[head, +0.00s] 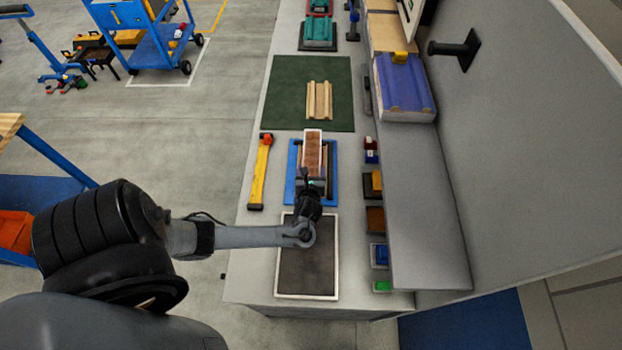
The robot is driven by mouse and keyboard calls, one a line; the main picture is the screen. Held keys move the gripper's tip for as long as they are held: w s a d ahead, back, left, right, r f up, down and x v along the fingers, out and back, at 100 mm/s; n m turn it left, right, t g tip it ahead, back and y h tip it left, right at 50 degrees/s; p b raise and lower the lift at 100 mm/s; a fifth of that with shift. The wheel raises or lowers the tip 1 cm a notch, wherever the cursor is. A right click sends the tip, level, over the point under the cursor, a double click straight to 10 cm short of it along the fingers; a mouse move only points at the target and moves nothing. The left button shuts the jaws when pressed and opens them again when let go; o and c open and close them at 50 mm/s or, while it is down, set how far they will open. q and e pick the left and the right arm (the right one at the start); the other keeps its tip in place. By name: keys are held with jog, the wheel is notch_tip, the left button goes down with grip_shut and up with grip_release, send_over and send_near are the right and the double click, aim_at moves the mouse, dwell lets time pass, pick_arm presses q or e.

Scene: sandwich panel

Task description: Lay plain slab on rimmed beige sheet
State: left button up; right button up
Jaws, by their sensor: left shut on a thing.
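The rimmed beige sheet (318,101) lies on a dark green mat, with raised strips along its long sides. The plain slab (312,150) is reddish brown with a pale edge. It is over the blue tray, on the near side of the green mat and apart from the beige sheet. My left gripper (311,184) is shut on the near end of the slab. The black gripper hides that end, and I cannot tell whether the slab is clear of the tray. My right gripper is not in view.
The blue tray (291,190) sits between the green mat (283,98) and a dark, pale-rimmed tray (306,275). A yellow tool with an orange head (260,172) lies left. Several small blocks line the right, beside a grey raised ledge (425,235). The mat around the sheet is clear.

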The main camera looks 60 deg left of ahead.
pick_arm(q)
notch_tip(320, 180, down, 4)
jog(key=shift+r+b, duration=0.15)
jog(key=shift+b, duration=0.35)
jog(key=shift+f, duration=0.2)
jog(key=shift+f, duration=0.25)
jog(key=shift+f, duration=0.35)
jog(key=o, duration=1)
jog(key=shift+o, duration=0.2)
jog(key=shift+f, duration=0.1)
